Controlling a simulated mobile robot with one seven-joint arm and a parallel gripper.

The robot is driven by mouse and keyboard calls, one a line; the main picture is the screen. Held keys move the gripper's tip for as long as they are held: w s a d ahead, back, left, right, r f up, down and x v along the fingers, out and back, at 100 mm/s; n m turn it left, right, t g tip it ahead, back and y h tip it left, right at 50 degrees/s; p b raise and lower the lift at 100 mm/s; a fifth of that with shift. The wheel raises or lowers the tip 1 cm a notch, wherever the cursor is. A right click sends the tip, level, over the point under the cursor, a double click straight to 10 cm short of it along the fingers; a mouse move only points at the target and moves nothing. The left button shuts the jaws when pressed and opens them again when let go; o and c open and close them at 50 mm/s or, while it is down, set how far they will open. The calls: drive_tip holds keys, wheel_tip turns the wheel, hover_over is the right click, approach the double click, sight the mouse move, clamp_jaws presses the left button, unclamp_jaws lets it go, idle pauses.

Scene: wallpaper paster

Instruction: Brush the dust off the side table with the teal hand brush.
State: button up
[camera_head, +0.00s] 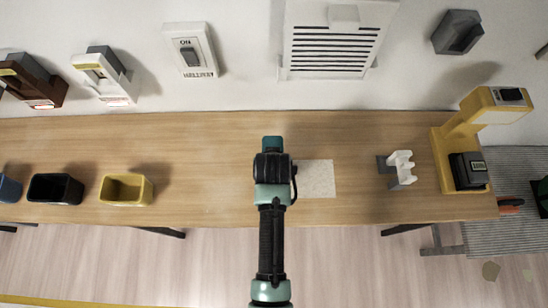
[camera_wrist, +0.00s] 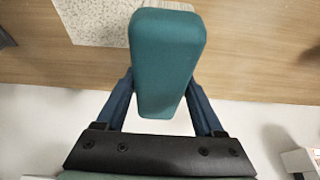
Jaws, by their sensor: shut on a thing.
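The teal hand brush (camera_wrist: 168,58) is between the two fingers of my gripper (camera_wrist: 160,90), which is shut on it. In the head view, the brush's teal end (camera_head: 272,142) shows just past my gripper (camera_head: 272,152), over the long wooden table (camera_head: 215,150). A pale speckled patch (camera_head: 318,179), perhaps the dust, lies on this table just right of my gripper. Part of the patch (camera_wrist: 95,20) also shows beside the brush in the wrist view.
A yellow bin (camera_head: 126,189) and a black bin (camera_head: 55,188) stand at the left. A white-and-grey holder (camera_head: 400,168) and a yellow machine (camera_head: 459,135) stand at the right. A striped grey surface (camera_head: 510,228) lies beyond the table's right end.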

drive_tip(key=shift+a, duration=0.2)
drive_tip(key=shift+d+f+b, duration=0.1)
drive_tip(key=shift+f+b, duration=1.95)
drive_tip(key=shift+f, duration=1.2)
